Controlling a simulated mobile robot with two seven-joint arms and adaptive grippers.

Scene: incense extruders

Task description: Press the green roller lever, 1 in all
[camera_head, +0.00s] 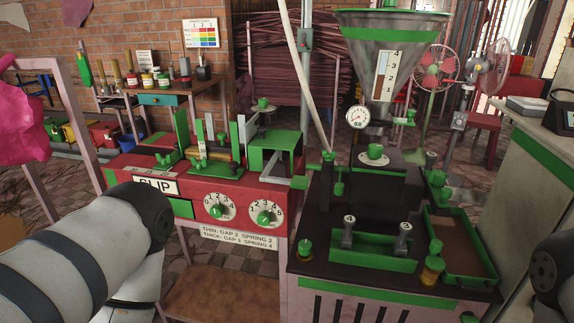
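Several green levers and knobs show, and I cannot tell for certain which is the roller lever. One upright green lever (338,182) stands at the back left of the dark-topped machine, beside a thin post. A green knob (306,250) stands at that machine's front left corner. A green-topped piece (434,247) stands above an amber base at the front right. My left arm enters at the left, and my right arm shows at the right edge. Neither gripper is visible.
The red SLIP bench (190,190) carries two dials (218,208) and green fixtures. The dark-topped machine (350,215) holds a green front tray (372,252) with weights marked 4 and 3. A hopper (389,60) rises behind it. A grey cabinet (535,170) bounds the right.

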